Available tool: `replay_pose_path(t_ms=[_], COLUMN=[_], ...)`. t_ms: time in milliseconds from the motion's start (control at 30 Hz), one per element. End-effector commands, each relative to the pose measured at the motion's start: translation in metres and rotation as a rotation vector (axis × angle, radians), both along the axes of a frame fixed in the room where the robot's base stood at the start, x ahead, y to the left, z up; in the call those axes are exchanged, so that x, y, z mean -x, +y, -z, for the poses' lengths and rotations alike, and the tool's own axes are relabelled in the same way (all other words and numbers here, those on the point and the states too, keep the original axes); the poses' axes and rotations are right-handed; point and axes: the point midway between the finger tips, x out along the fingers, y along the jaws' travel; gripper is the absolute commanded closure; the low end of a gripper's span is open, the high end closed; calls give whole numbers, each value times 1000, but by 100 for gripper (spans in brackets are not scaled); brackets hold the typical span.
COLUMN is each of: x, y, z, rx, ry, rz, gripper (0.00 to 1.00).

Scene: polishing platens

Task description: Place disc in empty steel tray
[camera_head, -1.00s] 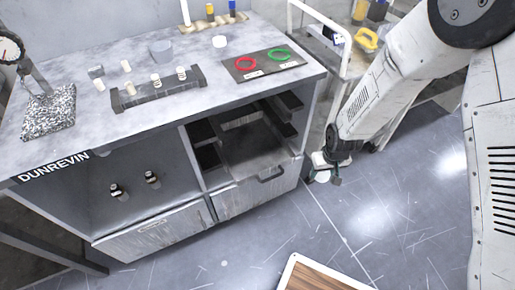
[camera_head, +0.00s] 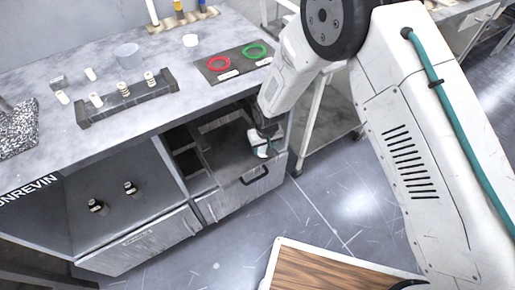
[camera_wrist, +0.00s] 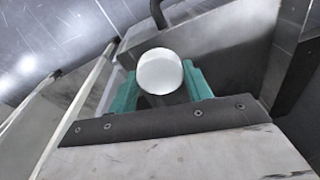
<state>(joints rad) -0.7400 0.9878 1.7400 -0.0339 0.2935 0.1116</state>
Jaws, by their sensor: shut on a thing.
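My gripper (camera_head: 263,150) is at the right side of the open drawer (camera_head: 226,207) in the head view, above its floor. In the wrist view, my gripper (camera_wrist: 160,88) has its teal fingers shut on a white round disc (camera_wrist: 160,71). The disc's face is toward the wrist camera. In the head view the disc is too small to tell from the fingers. A grey steel tray area (camera_head: 226,150) in the drawer looks bare where I can see it. My gripper and arm hide its right part.
Dark narrow compartments (camera_head: 188,162) line the drawer's left side. The bench (camera_head: 110,150) above holds a dark rack (camera_head: 128,101) with white pieces and a mat (camera_head: 205,70) with red and green rings. Two dark bottles (camera_head: 97,206) stand in the open bay. A wood-topped surface (camera_head: 325,272) is at the front.

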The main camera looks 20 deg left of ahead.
Motion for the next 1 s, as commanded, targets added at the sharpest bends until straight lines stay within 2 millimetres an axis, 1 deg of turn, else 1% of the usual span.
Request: replay_pose_path(t_ms=[100,200,300,467,667,700,1000], x=[-9,-6,-6,-4,-2,-3,-4], y=[14,13,16,17,19,23,24], z=[0,18,27,37,65,68,71], rx=[0,2,1,1,1,0,0], ry=[-1,2,1,1,2,0,0], rz=[6,4,1,-2,-5,-7,-7], gripper=[80,80,80,80,80,80,80])
